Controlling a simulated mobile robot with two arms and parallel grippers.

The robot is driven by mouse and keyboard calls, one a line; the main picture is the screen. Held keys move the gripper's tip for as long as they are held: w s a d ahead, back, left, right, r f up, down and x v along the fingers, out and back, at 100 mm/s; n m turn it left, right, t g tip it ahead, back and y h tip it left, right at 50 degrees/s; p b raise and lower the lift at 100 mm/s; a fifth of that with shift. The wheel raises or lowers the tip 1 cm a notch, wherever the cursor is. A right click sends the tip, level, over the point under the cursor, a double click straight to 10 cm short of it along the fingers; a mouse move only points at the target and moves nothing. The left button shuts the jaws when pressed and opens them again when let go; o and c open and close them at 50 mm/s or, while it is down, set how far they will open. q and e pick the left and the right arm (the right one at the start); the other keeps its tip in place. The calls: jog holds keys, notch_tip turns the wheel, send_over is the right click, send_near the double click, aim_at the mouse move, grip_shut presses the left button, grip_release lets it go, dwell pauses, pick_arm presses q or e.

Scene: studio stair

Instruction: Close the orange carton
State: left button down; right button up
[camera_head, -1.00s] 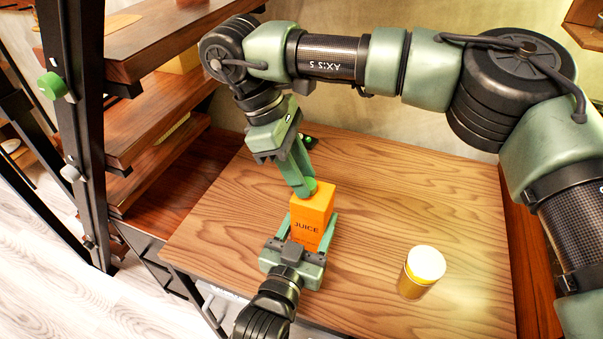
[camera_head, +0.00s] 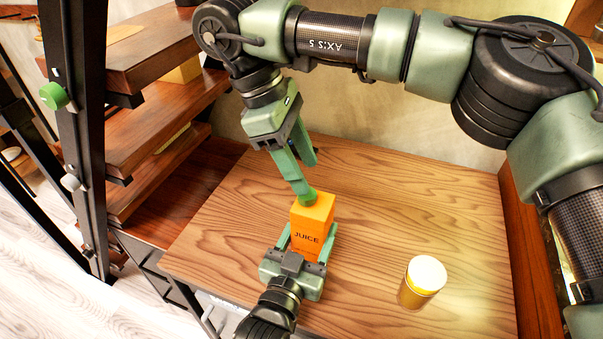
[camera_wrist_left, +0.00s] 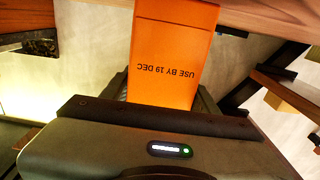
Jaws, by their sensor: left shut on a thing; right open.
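The orange carton (camera_head: 308,236), marked JUICE, stands over the wooden table near its front left. My left gripper (camera_head: 309,246) is shut on its lower part, one finger on each side. In the left wrist view the carton (camera_wrist_left: 172,60) shows its "USE BY 19 DEC" face. A round green cap (camera_head: 307,196) shows at the carton's top. My right gripper (camera_head: 307,176) is open above it, one fingertip close to or touching the cap; I cannot tell which. The other finger stands apart, farther back. The underside of the carton is hidden.
A yellow jar with a white lid (camera_head: 421,281) stands on the table (camera_head: 400,190) to the right of the carton. Wooden shelves (camera_head: 150,165) with a black post rise at the left. The table's middle and back right are clear.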

jog(key=shift+c, duration=0.2)
jog(key=n, duration=0.6)
jog(key=shift+d+r, duration=0.1)
jog(key=n+y, duration=0.1)
jog(key=n, duration=0.6)
jog(key=shift+r, duration=0.15)
jog(key=n, duration=0.7)
jog(key=shift+d+r+n+y, duration=0.1)
jog(key=shift+r+n+y, duration=0.1)
jog(key=shift+n+y, duration=0.2)
jog(key=n, duration=0.7)
jog(key=shift+d+r+y, duration=0.1)
jog(key=shift+r+y, duration=0.15)
jog(key=shift+y, duration=0.15)
jog(key=n, duration=0.5)
jog(key=shift+r, duration=0.2)
jog(key=n, duration=0.4)
jog(key=shift+r+n+t+y, duration=0.2)
jog(key=shift+n+t+y, duration=0.1)
jog(key=shift+n+y, duration=0.1)
jog(key=n, duration=0.4)
jog(key=shift+d+r+n, duration=0.15)
jog(key=shift+r+n, duration=0.05)
jog(key=shift+n, duration=0.1)
jog(key=n, duration=0.4)
jog(key=n+y, duration=0.1)
jog(key=shift+r+n, duration=0.25)
jog(key=shift+n, duration=0.15)
